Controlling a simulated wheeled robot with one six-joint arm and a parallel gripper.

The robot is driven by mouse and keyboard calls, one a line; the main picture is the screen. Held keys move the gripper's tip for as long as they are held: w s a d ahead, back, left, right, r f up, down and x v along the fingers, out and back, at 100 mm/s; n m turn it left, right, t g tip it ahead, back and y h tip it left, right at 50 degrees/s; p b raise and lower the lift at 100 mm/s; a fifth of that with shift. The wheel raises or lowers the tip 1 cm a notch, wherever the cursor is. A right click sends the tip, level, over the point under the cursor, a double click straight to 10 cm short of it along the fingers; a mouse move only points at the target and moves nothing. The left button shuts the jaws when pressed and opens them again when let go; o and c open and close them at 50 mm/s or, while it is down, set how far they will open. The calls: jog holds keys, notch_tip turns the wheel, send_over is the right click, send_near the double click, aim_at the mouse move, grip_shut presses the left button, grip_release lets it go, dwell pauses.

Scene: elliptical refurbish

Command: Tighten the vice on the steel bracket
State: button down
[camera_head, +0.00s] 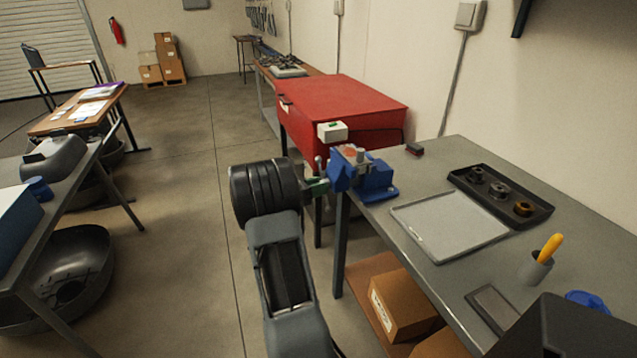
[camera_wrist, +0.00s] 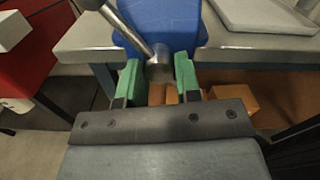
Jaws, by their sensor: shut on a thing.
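The blue vice (camera_head: 372,184) is mounted at the near left edge of the grey workbench. It also fills the top middle of the wrist view (camera_wrist: 165,18). Its steel handle bar (camera_wrist: 127,30) slants up to the left from a round screw head (camera_wrist: 159,69). My gripper (camera_head: 318,187) is at the vice's left side, and its green fingers (camera_wrist: 159,80) are shut on the screw head, one on each side. A small grey and reddish-brown piece (camera_head: 352,154) shows at the top of the vice jaws. I cannot tell whether it is the steel bracket.
The workbench (camera_head: 455,262) carries a grey tray (camera_head: 447,226), a black tray of round parts (camera_head: 543,217), and a cup with a yellow-handled tool (camera_head: 536,268). A red cabinet (camera_head: 345,100) stands behind the vice. Cardboard boxes (camera_head: 402,303) lie below.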

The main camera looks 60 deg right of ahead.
jog(key=n+p, duration=0.4)
jog(key=p, duration=0.2)
jog(key=shift+s+f, duration=0.1)
jog(key=shift+a, duration=0.1)
jog(key=c, duration=0.8)
grip_release()
jog(key=b+v, duration=0.1)
jog(key=v, duration=1.3)
